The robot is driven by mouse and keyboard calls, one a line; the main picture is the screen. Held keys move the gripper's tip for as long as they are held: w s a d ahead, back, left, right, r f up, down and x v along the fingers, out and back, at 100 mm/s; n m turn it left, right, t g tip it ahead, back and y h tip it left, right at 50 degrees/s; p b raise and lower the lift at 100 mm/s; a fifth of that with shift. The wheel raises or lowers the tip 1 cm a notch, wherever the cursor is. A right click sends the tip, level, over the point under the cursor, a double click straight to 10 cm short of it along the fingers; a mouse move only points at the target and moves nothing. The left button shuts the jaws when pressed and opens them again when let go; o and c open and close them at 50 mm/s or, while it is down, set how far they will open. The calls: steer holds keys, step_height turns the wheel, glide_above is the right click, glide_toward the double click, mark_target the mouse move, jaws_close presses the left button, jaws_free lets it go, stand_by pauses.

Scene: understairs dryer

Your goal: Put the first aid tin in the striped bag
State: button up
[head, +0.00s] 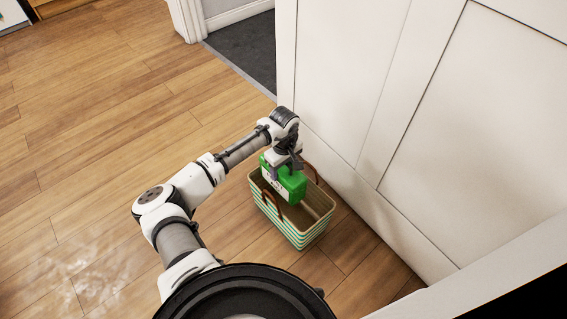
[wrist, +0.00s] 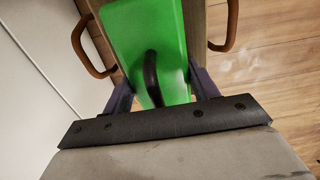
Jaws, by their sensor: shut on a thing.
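The first aid tin (head: 288,182) is green with a pale label on its side. My gripper (head: 284,168) is shut on it from above. In the wrist view the green tin (wrist: 150,40) sits between the two fingers (wrist: 152,92), with a dark curved handle on its top. The striped bag (head: 292,226), with green and pale stripes and brown handles, stands on the floor. The tin is over the bag's opening, toward its far left part. I cannot tell whether its underside is below the rim or touches the bag.
A white panelled wall (head: 345,80) runs close behind and right of the bag. Wooden floor (head: 90,130) is clear to the left. A doorway with dark flooring (head: 245,50) is at the top.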

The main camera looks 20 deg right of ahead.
steer(key=shift+f+b, duration=0.8)
steer(key=shift+f, duration=2.45)
steer(key=o, duration=2.1)
steer(key=shift+o, duration=0.2)
steer(key=shift+r+p, duration=2.6)
steer(key=shift+p, duration=0.5)
step_height(320, 180, up, 16)
steer(key=p, duration=1.7)
steer(key=shift+p, duration=0.35)
